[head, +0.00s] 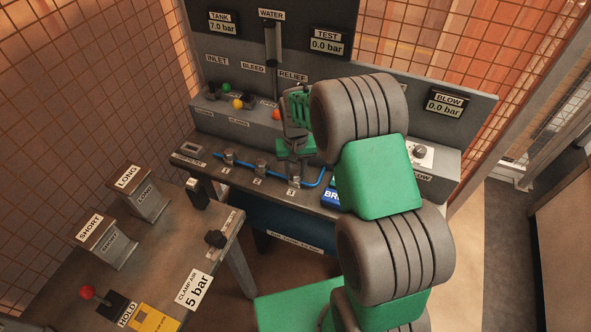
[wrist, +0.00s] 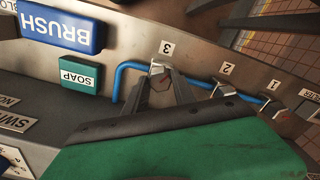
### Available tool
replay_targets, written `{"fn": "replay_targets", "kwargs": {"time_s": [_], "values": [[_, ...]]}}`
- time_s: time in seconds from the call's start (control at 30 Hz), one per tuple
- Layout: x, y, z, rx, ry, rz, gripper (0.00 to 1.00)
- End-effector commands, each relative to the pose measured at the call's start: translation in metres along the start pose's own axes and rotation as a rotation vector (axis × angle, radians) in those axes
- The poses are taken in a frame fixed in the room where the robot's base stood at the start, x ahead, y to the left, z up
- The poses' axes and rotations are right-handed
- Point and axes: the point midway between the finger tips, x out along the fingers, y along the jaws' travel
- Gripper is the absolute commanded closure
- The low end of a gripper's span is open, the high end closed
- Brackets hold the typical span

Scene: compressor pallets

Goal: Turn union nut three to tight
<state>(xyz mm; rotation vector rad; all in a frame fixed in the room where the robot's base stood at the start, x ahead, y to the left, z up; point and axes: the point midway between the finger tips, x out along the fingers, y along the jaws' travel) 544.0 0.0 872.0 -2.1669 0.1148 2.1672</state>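Union nut three (head: 294,169) is on the blue pipe (head: 316,184) at the bench front, beside its label 3. In the wrist view the nut (wrist: 157,68) is a small metal fitting by the label 3 and the pipe's bend. My gripper (head: 294,158) points down over it. In the wrist view my gripper's two grey fingers (wrist: 162,72) stand apart, with their tips at the nut. I cannot tell whether they touch it. The fingers and the green gripper body hide part of the nut. Its tightness cannot be read.
Nuts two (head: 260,165) and one (head: 229,156) stand left along the same pipe. A blue BRUSH block (wrist: 60,25) and a green SOAP block (wrist: 79,75) are close by. Coloured valve knobs (head: 238,104) sit behind. The TEST display (head: 328,41) reads 0.0 bar.

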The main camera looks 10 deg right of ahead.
Motion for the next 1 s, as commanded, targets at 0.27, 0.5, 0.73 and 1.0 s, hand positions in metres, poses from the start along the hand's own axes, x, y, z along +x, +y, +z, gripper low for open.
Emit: {"fn": "replay_targets", "kwargs": {"time_s": [0.27,0.5,0.73,1.0], "values": [[-0.0003,0.0001,-0.0001,0.0,0.0,0.0,0.92],[-0.0005,0.0,-0.0001,0.0,0.0,0.0,1.0],[0.0,0.0,-0.0002,0.017,0.001,0.0,1.0],[0.0009,-0.0002,-0.0007,0.133,0.002,0.0,1.0]]}}
